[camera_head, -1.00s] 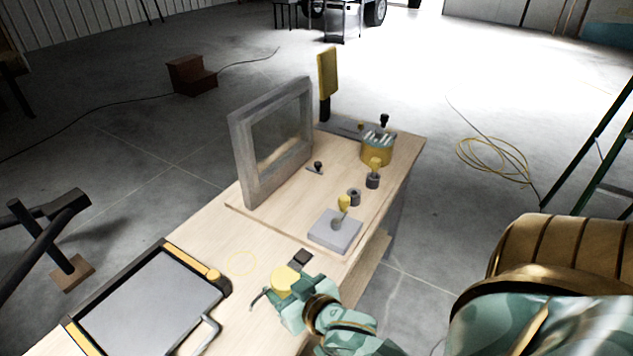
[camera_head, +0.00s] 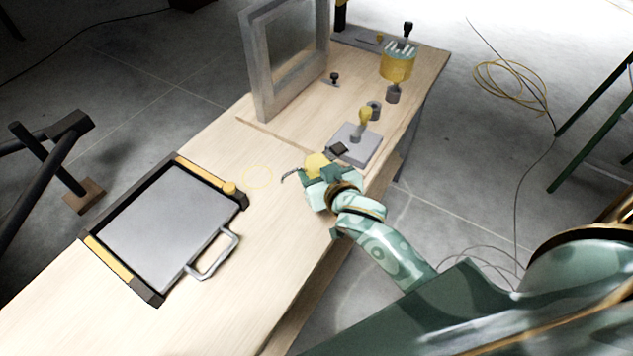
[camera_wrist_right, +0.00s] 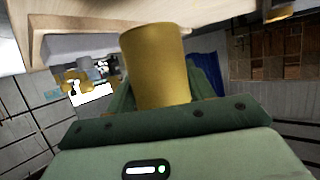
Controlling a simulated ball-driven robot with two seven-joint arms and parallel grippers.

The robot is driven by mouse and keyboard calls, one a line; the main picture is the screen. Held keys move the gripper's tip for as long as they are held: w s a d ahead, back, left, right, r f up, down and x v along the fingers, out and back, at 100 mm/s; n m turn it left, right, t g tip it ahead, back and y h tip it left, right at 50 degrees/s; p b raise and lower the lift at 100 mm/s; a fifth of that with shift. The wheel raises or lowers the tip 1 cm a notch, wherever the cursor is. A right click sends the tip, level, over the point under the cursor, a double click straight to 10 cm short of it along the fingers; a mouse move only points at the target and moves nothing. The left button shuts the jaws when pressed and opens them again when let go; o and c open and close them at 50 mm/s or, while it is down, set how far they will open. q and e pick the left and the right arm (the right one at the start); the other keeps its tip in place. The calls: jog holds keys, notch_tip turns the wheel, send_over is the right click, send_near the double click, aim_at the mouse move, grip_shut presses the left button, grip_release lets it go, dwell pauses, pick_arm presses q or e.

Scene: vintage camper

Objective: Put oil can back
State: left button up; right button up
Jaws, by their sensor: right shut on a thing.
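The oil can (camera_head: 317,162) is yellow with a thin dark curved spout pointing left. My right gripper (camera_head: 326,175) is shut on it near the right edge of the workbench. In the right wrist view the can (camera_wrist_right: 155,65) is a plain yellow cylinder between the fingers. I cannot tell how high it is above the bench. A thin yellow ring outline (camera_head: 258,177) is marked on the bench top, left of the can and apart from it. My left gripper is not in view.
A tray with a metal handle (camera_head: 165,222) lies on the bench at left. A grey plate with a yellow-knobbed tool (camera_head: 357,150) stands just beyond the gripper. Behind are an upright grey frame (camera_head: 262,75) and a yellow tool holder (camera_head: 397,66). Bench around the ring is clear.

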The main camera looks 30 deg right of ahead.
jog(key=shift+w+d+f+b, duration=0.2)
jog(key=shift+w+f, duration=0.2)
jog(key=shift+f, duration=0.15)
jog(key=shift+w+d+f+b, duration=0.1)
jog(key=shift+w+f+b, duration=0.05)
jog(key=shift+w+f, duration=0.3)
notch_tip(320, 180, down, 4)
jog(key=shift+w+r+b, duration=0.1)
jog(key=shift+w+b, duration=0.05)
jog(key=shift+b, duration=0.75)
jog(key=shift+r, duration=0.1)
jog(key=o, duration=1.1)
jog(key=shift+s+r+p, duration=0.15)
jog(key=shift+s+p, duration=0.15)
jog(key=shift+s, duration=0.05)
jog(key=p+v, duration=0.2)
jog(key=v, duration=0.9)
jog(key=shift+s, duration=0.15)
